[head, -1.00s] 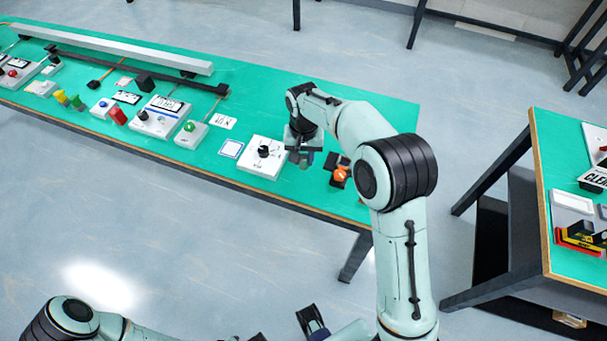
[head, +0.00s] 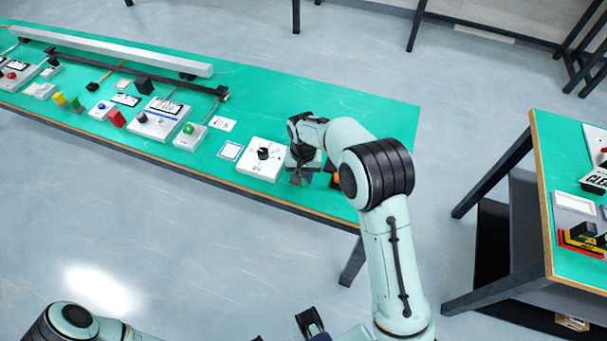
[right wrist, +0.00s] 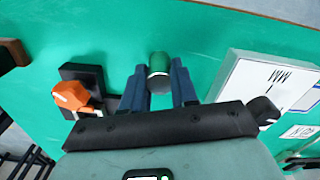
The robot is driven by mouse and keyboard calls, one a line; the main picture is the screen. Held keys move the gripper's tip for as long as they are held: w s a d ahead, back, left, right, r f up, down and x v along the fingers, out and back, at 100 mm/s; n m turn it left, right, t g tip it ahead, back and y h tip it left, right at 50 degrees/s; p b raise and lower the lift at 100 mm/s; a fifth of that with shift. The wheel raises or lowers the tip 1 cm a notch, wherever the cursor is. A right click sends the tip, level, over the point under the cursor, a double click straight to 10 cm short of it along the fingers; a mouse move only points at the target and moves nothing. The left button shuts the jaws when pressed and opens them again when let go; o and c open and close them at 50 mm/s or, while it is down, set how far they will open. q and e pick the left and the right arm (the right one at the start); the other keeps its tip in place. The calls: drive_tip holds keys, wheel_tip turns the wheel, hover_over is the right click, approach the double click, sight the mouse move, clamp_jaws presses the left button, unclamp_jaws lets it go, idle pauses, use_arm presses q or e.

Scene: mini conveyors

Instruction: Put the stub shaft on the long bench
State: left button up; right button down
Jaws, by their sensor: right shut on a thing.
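The stub shaft (right wrist: 158,78), a short grey cylinder with a green end, is between the fingers of my right gripper (right wrist: 158,85) in the right wrist view. The gripper is shut on it. In the head view my right gripper (head: 301,180) is low over the right part of the long green bench (head: 382,110), right of a white dial box. I cannot tell whether the shaft touches the bench top. At the bottom edge, dark parts that may be my left gripper (head: 308,322) show only partly; their opening is unclear.
The white box with a black knob (head: 252,168) stands close left of the right gripper. A black block with an orange part (right wrist: 75,95) stands on its other side. Bare green bench lies behind and right. A second green table (head: 550,190) stands at right, across a floor gap.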

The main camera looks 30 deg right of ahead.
sight(304, 175)
drive_tip(key=c, duration=0.9)
unclamp_jaws()
drive_tip(key=shift+o, duration=0.2)
wheel_tip(304, 175, up, 12)
drive_tip(key=p, duration=0.1)
drive_tip(key=shift+r+p, duration=0.15)
drive_tip(key=shift+p, duration=0.15)
